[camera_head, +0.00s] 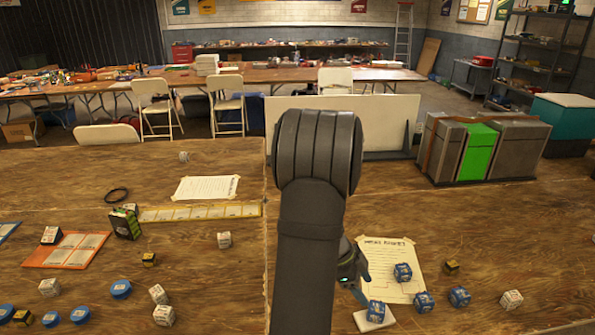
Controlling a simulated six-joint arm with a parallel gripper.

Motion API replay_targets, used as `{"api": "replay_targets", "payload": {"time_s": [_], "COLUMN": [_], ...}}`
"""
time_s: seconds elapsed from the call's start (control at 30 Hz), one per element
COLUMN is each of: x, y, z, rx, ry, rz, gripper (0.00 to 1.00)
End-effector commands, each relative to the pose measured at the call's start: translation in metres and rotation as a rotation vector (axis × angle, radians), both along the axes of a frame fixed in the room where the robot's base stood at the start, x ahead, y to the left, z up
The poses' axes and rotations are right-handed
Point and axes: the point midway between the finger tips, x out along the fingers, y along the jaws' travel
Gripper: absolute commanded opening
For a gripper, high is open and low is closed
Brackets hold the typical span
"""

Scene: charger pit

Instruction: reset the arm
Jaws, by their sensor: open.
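My dark grey arm rises through the middle of the view, its thick rounded joint near the top. My gripper (354,276) shows only in part at the right side of the arm, low over the wooden table (190,272). It is open, with a small green light on it. The arm hides the rest of it. I see nothing held in the part that shows. A white block (374,319) lies on the table below the gripper, and a blue and white cube (376,310) is at its top edge.
Right of my arm, a printed sheet (392,258) lies near several blue cubes (424,301). To the left are small cubes, blue discs (121,289), an orange card (66,249) and a yellow strip (200,212). Grey and green bins (481,152) stand at back right.

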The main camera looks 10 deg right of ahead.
Motion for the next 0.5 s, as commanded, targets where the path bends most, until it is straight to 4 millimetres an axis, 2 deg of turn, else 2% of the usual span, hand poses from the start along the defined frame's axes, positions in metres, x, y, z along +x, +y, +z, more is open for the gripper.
{"api": "replay_targets", "payload": {"time_s": [0.3,0.5], "x": [-0.015,-0.020], "y": [-0.033,-0.048], "z": [-0.055,-0.084], "rx": [0.001,0.001], "ry": [0.005,0.003], "rz": [-0.003,-0.001], "gripper": [0.63,0.63]}}
